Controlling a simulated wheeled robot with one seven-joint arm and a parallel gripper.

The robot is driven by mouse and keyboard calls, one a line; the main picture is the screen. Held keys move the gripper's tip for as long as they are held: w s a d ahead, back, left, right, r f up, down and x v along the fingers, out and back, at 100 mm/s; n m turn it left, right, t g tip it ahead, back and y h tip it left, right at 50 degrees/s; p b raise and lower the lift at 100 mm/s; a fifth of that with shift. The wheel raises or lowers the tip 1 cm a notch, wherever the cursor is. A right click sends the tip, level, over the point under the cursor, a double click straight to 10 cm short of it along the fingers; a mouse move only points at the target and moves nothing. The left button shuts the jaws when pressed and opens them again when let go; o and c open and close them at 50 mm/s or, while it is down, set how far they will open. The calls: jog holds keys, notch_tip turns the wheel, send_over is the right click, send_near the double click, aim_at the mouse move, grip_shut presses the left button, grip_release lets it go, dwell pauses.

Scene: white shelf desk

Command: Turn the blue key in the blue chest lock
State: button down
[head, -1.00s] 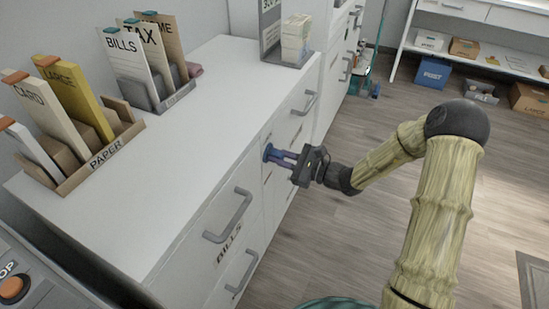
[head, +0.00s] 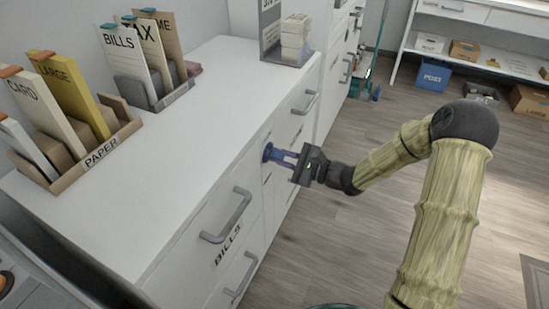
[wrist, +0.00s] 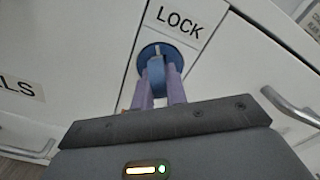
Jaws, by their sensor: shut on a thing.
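The blue lock (wrist: 158,56) is a round blue disc on the white drawer front, just below a label reading LOCK. The blue key (wrist: 156,72) stands in front of the disc. My gripper (wrist: 160,92) has its purple fingers shut on the key's blue grip, one on each side. In the head view my gripper (head: 285,156) reaches the cabinet front from the right, with the lock disc (head: 267,152) at its fingertips. The key's shaft and the keyhole are mostly hidden by the grip and fingers. No chest shows as a separate box; the lock sits on the cabinet front.
Grey drawer handles (head: 227,216) stick out left of and beyond the lock. On the white top stand a PAPER organizer (head: 100,150) and a BILLS and TAX organizer (head: 175,95). The floor (head: 340,240) right of the cabinet is clear.

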jog(key=shift+n+b, duration=0.7)
jog(key=shift+n, duration=0.1)
jog(key=shift+a+n+b, duration=0.15)
jog(key=shift+n+b, duration=1.25)
jog(key=shift+b, duration=0.45)
jog(key=shift+s+a+n+b, duration=0.1)
jog(key=shift+n+b, duration=1.4)
jog(key=shift+b, duration=0.55)
jog(key=shift+r, duration=0.1)
jog(key=shift+n+b, duration=0.7)
jog(key=shift+b, duration=0.55)
jog(key=shift+n+b, duration=1.4)
jog(key=shift+b, duration=1)
